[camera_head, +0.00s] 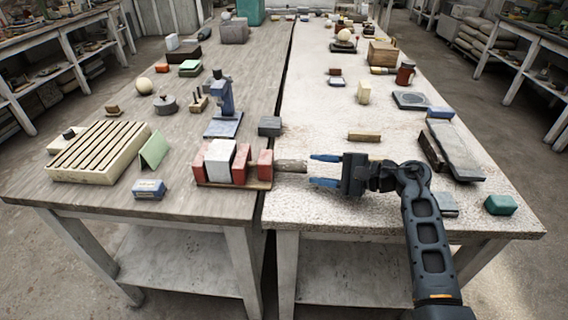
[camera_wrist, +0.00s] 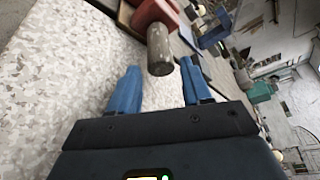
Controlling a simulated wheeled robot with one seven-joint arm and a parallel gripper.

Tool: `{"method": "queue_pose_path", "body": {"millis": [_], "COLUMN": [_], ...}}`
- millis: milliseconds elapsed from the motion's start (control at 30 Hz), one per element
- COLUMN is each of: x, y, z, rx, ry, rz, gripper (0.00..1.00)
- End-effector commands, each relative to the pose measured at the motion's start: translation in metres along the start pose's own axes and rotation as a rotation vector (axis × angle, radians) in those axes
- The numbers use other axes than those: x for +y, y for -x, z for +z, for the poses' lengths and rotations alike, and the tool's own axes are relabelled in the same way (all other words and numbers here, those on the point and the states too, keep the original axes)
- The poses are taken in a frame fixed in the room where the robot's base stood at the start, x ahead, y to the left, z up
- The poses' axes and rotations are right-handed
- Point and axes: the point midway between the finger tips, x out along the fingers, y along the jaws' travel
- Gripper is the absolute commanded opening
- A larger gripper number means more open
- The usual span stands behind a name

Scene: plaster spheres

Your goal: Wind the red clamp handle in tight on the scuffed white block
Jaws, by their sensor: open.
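The red clamp (camera_head: 238,167) sits at the front right of the left, wooden-topped table. The scuffed white block (camera_head: 220,157) stands between its red jaws. A grey-brown cylindrical handle (camera_head: 291,166) sticks out of the clamp's right side, across the gap between the tables. My gripper (camera_head: 324,170), with blue fingers, is open just right of the handle's end, and its fingers point left at it. In the wrist view, the handle (camera_wrist: 160,50) comes from the red clamp body (camera_wrist: 152,12) and ends between and just ahead of the two open fingers (camera_wrist: 158,80). I see no contact.
A green wedge (camera_head: 154,150), a small blue-white box (camera_head: 149,189) and a slatted cream rack (camera_head: 98,150) lie left of the clamp. A dark grey block (camera_head: 269,126) stands behind it. A wooden bar (camera_head: 364,137) lies behind my gripper on the speckled right table.

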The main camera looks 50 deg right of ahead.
Motion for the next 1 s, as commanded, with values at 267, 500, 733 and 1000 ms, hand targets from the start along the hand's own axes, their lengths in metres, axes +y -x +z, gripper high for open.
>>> {"method": "queue_pose_path", "body": {"millis": [267,500,733,1000], "x": [-0.002,-0.001,0.0,0.0], "y": [-0.04,-0.068,-0.074,-0.074], "z": [0.002,0.002,0.002,0.002], "rx": [-0.004,-0.002,-0.002,-0.002], "ry": [-0.002,-0.002,-0.003,-0.003], "rz": [0.0,-0.002,-0.002,-0.002], "gripper": [0.48,0.48,0.48,0.36]}}
